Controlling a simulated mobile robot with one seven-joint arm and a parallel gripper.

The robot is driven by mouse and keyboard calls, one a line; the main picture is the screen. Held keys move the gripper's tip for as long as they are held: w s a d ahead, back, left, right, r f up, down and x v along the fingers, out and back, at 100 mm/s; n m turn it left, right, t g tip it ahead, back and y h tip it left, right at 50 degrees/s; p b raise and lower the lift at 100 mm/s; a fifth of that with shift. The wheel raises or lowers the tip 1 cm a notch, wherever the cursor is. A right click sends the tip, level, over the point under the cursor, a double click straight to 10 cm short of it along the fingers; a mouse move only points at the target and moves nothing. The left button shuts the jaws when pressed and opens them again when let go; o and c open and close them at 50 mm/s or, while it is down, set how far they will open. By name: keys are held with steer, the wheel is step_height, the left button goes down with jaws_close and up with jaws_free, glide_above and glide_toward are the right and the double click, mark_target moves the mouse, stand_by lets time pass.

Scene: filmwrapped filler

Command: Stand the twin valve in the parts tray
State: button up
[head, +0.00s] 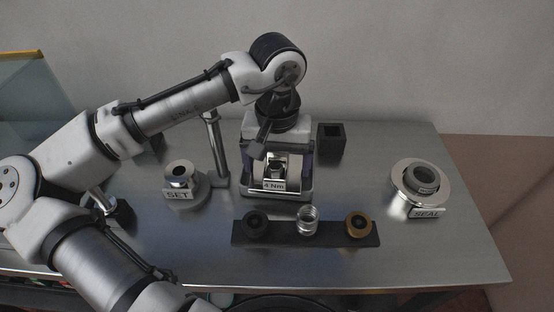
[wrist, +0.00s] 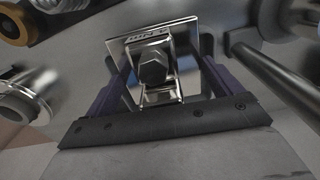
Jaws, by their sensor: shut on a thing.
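My gripper (head: 276,172) points down over the middle of the table. Its two purple fingers stand on either side of a shiny metal piece (wrist: 163,96), and it is shut on this piece. In the wrist view a dark hexagonal head (wrist: 153,67) shows between the fingers, in front of a bright labelled plate (wrist: 178,30). The head view shows a "4 Nm" label (head: 273,186) low between the fingers. I cannot tell for sure which part is the twin valve. A dark flat tray (head: 340,238) in front holds a black ring, a metal coil and a brass ring.
A round "SET" holder (head: 183,190) and a metal post (head: 216,150) stand left of my gripper. A black square socket (head: 332,142) stands right and behind. A "SEAL" ring stack (head: 418,184) is at the far right. The metal table (head: 370,190) is bare between them.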

steer(key=o, duration=1.5)
steer(key=shift+f, duration=0.1)
steer(key=shift+c, duration=0.2)
step_height(320, 180, up, 12)
steer(key=shift+r, duration=0.15)
